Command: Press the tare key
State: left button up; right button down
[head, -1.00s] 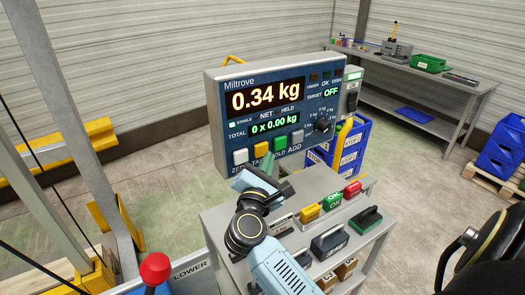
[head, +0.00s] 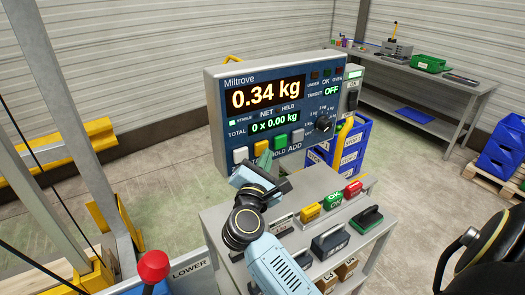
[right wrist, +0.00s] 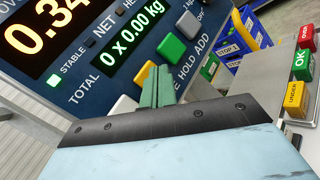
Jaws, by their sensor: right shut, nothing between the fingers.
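The Miltrove weighing indicator (head: 215,125) reads 0.34 kg, with 0 x 0.00 kg below and a green STABLE light. Its key row has a white key (head: 241,155), a yellow key (head: 261,147), a green key (head: 280,142) and a grey key (head: 297,135). The yellow key is the tare key; its label is hidden now. My right gripper (head: 265,158) is shut and empty, its green fingertips just in front of the yellow key. In the right wrist view the fingers (right wrist: 156,86) partly cover the yellow key (right wrist: 145,72). I cannot tell whether they touch it. My left gripper is out of view.
A grey stand (head: 232,220) below carries yellow, green and red push buttons and dark handled blocks. A red-knobbed lever (head: 154,266) is at the lower left. Blue bins (head: 352,145) stand behind the indicator. A bench (head: 455,100) is at the back right.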

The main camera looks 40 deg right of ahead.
jog(key=shift+w, duration=0.35)
dwell(0.6)
jog(key=shift+s, duration=0.1)
jog(key=shift+s+b, duration=0.3)
jog(key=shift+s, duration=0.4)
jog(key=shift+s+a, duration=0.15)
jog(key=shift+s, duration=1.1)
jog(key=shift+s+a, duration=0.15)
jog(key=shift+s, duration=1.1)
